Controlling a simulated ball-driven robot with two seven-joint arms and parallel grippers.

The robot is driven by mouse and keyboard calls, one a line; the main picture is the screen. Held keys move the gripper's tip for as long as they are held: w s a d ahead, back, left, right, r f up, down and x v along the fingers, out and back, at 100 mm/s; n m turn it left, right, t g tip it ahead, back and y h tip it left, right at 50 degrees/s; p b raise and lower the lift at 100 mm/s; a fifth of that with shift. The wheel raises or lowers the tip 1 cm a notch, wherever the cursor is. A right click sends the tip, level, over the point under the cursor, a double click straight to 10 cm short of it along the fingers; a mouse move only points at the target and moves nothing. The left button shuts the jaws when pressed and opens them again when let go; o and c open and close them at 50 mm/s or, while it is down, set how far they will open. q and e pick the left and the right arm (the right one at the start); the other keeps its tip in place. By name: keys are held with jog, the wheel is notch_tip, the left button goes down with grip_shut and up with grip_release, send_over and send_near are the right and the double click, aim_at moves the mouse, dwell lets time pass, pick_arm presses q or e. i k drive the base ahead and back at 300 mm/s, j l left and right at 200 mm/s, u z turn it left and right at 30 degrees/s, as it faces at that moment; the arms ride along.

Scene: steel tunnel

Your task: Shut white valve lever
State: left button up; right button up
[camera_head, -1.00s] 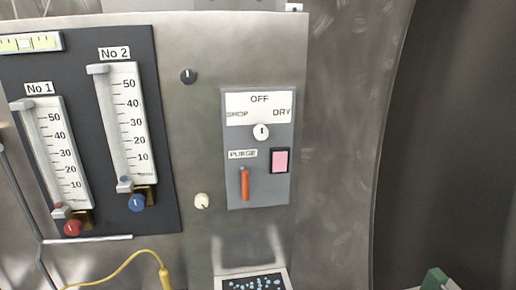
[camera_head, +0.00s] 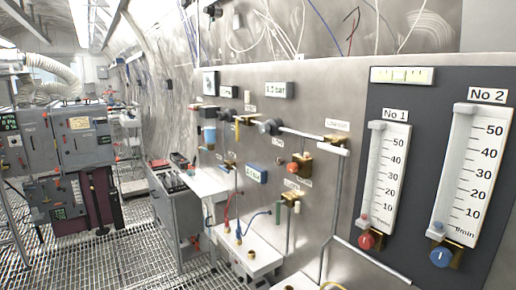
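Several small valves are on the steel wall panel (camera_head: 345,80). A brass valve (camera_head: 334,141) at the middle right has a long pale bar (camera_head: 302,133) running left from it toward a dark round fitting (camera_head: 268,127). I cannot tell whether this bar is the white lever or a pipe. Lower down, a small greenish valve (camera_head: 289,197) has a short whitish part hanging at its side; it is too small to tell its position. Neither of my grippers is in view.
Two flowmeters, No 1 (camera_head: 383,180) and No 2 (camera_head: 471,175), are on a dark board at right. A white bench (camera_head: 250,255) with coloured hoses stands below the valves. Grey equipment boxes (camera_head: 80,137) stand at far left. The grated floor (camera_head: 135,235) between is open.

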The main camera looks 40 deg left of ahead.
aim_at(327, 146)
jog(key=u, duration=0.9)
